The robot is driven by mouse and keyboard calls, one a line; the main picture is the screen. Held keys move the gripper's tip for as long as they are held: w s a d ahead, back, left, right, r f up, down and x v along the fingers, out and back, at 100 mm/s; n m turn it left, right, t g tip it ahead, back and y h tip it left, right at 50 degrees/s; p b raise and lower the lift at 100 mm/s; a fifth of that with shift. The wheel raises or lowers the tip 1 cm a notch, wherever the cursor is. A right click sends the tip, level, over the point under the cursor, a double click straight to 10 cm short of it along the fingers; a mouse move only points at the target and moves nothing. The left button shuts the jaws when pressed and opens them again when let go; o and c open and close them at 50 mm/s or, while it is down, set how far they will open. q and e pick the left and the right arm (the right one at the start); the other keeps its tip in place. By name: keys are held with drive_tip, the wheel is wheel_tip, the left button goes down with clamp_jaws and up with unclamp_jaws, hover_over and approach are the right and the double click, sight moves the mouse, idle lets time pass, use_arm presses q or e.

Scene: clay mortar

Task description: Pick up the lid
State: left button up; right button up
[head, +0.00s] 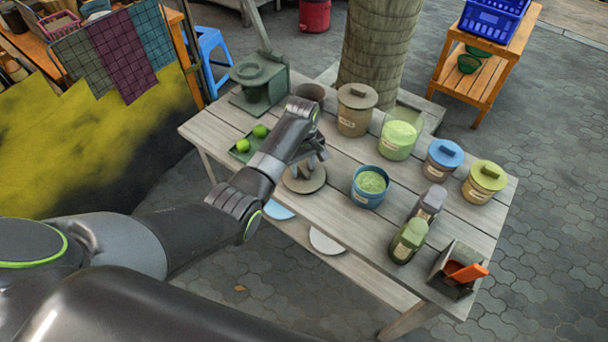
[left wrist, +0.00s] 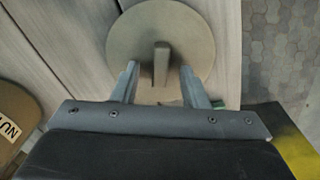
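A round brown lid (head: 305,186) lies flat on the wooden table, near its left front part. In the left wrist view the lid (left wrist: 190,32) shows from above, with an upright bar handle (left wrist: 161,62) at its middle. My left gripper (head: 309,160) is just above the lid and hides part of it in the head view. In the left wrist view its two fingers (left wrist: 159,75) are apart, one on each side of the handle, with gaps between. It is open and empty. My right gripper is not in view.
A blue tub of green powder (head: 370,187) stands right of the lid. A lidded brown jar (head: 355,110) and a dark clay pot (head: 310,92) stand behind. A green tray (head: 241,155) with green fruits is at left. Other jars and an orange scoop (head: 468,273) are at right.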

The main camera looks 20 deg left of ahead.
sight(303, 168)
use_arm(q)
clamp_jaws()
wheel_tip(303, 168, up, 10)
idle(0.7)
